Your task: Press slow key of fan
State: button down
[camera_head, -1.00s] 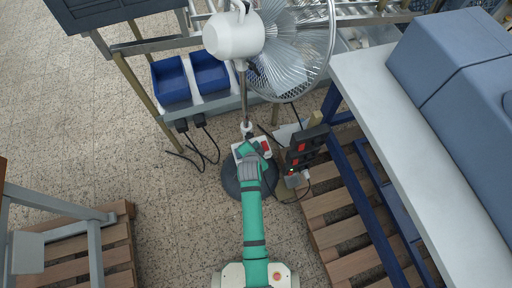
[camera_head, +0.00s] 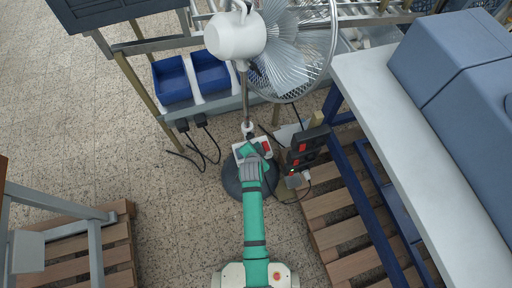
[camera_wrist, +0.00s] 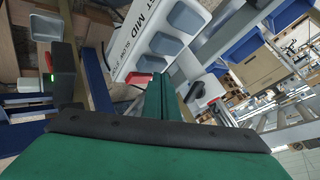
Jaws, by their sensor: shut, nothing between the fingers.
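The fan (camera_head: 236,36) stands on a round dark base (camera_head: 232,182), with its white key panel (camera_head: 239,150) low on the pole. In the wrist view the panel (camera_wrist: 128,62) shows a row of grey keys, a red key (camera_wrist: 138,78) at the lower end, and labels including MID and SLOW. The slow key (camera_wrist: 151,63) appears to be the grey one beside the red key. My gripper (camera_wrist: 160,80) is shut and empty, its green fingertips at the slow key. I cannot tell whether they touch it. In the head view my gripper (camera_head: 250,150) covers part of the panel.
A black switch box (camera_head: 304,148) with red switches stands close right of the panel. Cables lie on the floor around the fan base. Blue bins (camera_head: 172,80) sit on a rack behind, and a white-topped table (camera_head: 385,110) is at right.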

jog(key=shift+f, duration=0.4)
dwell(0.7)
jog(key=shift+r, duration=0.1)
jog(key=shift+w+r, duration=0.1)
jog(key=shift+r, duration=0.6)
jog(key=shift+a, duration=0.15)
jog(key=shift+d+r, duration=0.2)
jog(key=shift+a+r, duration=0.15)
jog(key=shift+r, duration=2.2)
